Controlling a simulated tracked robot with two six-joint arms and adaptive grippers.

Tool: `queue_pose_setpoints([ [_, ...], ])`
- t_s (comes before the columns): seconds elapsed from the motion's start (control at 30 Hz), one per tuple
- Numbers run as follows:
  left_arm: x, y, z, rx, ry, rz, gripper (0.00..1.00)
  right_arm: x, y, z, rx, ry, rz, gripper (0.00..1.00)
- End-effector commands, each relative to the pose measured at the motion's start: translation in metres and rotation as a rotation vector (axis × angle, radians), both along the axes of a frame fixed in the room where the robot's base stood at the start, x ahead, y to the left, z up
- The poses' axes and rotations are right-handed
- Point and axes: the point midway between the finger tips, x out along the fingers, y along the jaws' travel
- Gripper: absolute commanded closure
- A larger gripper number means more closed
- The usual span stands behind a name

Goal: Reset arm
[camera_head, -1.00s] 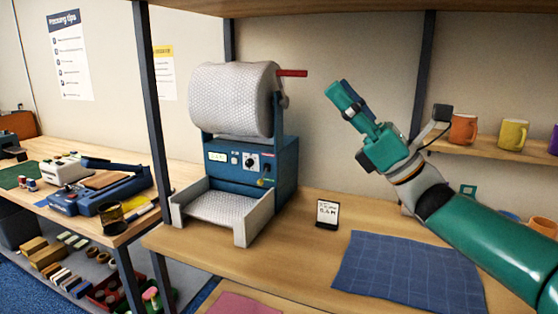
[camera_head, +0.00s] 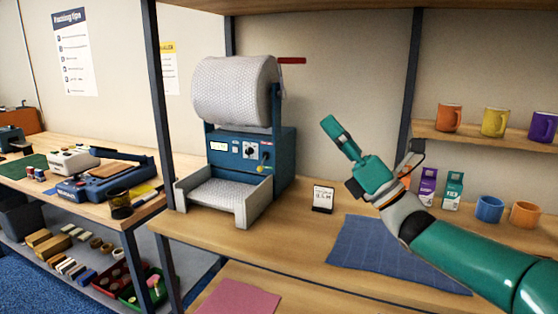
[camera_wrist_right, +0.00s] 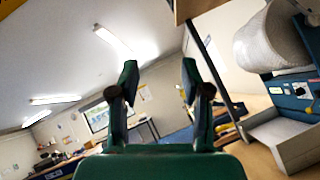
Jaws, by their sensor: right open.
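My right gripper (camera_head: 340,138) is teal and raised in front of the back wall, above the blue cloth. The right wrist view shows its two fingers (camera_wrist_right: 160,80) spread apart with nothing between them. The right arm comes in from the right edge of the head view. My left gripper does not show in either view.
A bubble-wrap dispenser (camera_head: 225,145) stands left of the gripper, with a small sign (camera_head: 322,199) beside it. A blue cloth (camera_head: 385,255) lies below the arm. Mugs (camera_head: 495,121) stand on the right shelf; cartons (camera_head: 427,187) stand below. A pink sheet (camera_head: 238,298) lies at the front.

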Motion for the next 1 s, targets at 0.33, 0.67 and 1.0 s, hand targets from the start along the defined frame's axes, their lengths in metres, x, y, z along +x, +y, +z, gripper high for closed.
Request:
queue_pose_setpoints([
  [0.33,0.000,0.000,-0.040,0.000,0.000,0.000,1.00,0.058,-0.007,-0.178,0.254,0.573,0.104,0.53],
  [0.67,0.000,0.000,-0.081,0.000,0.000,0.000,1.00,0.068,-0.019,-0.406,0.674,1.238,0.132,0.53],
  [1.0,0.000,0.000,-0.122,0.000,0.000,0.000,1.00,-0.001,-0.027,-0.631,1.220,1.819,0.005,0.53],
])
